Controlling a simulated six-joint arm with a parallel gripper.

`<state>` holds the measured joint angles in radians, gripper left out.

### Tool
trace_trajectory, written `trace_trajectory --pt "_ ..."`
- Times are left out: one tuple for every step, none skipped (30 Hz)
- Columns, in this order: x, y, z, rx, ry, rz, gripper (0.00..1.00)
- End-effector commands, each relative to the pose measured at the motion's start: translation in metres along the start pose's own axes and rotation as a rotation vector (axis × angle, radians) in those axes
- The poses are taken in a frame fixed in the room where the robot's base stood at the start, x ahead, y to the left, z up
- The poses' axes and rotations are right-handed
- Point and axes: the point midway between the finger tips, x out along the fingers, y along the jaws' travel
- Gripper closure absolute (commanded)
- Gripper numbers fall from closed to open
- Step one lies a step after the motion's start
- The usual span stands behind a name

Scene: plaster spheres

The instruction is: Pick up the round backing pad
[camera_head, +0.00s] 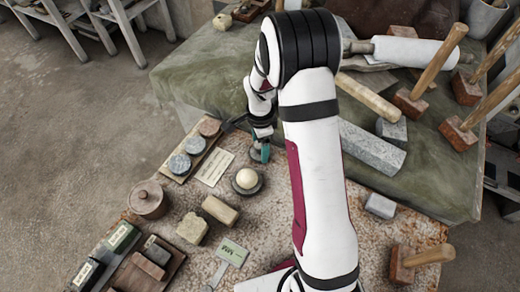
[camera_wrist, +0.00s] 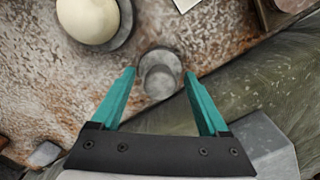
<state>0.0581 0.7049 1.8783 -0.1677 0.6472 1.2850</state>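A small grey round pad (camera_wrist: 160,84) with a raised round knob lies on the speckled worktop in the wrist view; I take it for the backing pad. In the head view only part of it (camera_head: 256,156) shows under my gripper. My gripper (camera_wrist: 159,73) has two teal fingers spread wide, with the pad between their tips in the wrist view. The fingers look apart from the pad on both sides. In the head view my gripper (camera_head: 263,146) is partly hidden by my arm. I cannot tell how high the tips are above the worktop.
A cream sphere (camera_head: 246,177) sits on a dark round base close by. A wooden tray with grey and brown discs (camera_head: 180,163) and a paper card (camera_head: 214,168) lie to the left. A green-draped block (camera_head: 205,75) rises behind, with mallets and stone pieces.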

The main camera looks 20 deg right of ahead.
Motion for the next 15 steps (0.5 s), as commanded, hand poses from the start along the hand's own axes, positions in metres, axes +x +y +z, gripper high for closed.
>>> trace_trajectory --pt "-0.0002 0.0000 0.0000 0.000 0.000 0.000 0.29" --pt "-0.0002 0.0000 0.0000 0.000 0.000 0.000 0.35" --pt "-0.0002 0.0000 0.0000 0.000 0.000 0.000 0.42" --pt "-0.0003 0.0000 0.0000 0.000 0.000 0.000 0.47" --pt "-0.0003 0.0000 0.0000 0.000 0.000 0.000 0.53" --pt "-0.0003 0.0000 0.0000 0.000 0.000 0.000 0.60" --pt "-0.0004 0.0000 0.0000 0.000 0.000 0.000 0.65" --pt "-0.0004 0.0000 0.0000 0.000 0.000 0.000 0.71" --pt "-0.0004 0.0000 0.0000 0.000 0.000 0.000 0.78" --pt "-0.0004 0.0000 0.0000 0.000 0.000 0.000 0.83" --pt "-0.0004 0.0000 0.0000 0.000 0.000 0.000 0.89" --pt "-0.0005 0.0000 0.0000 0.000 0.000 0.000 0.96" --pt "-0.0005 0.0000 0.0000 -0.001 0.000 0.000 1.00" --pt "-0.0005 0.0000 0.0000 0.000 0.000 0.000 1.00" --pt "-0.0005 0.0000 0.0000 0.000 0.000 0.000 1.00"
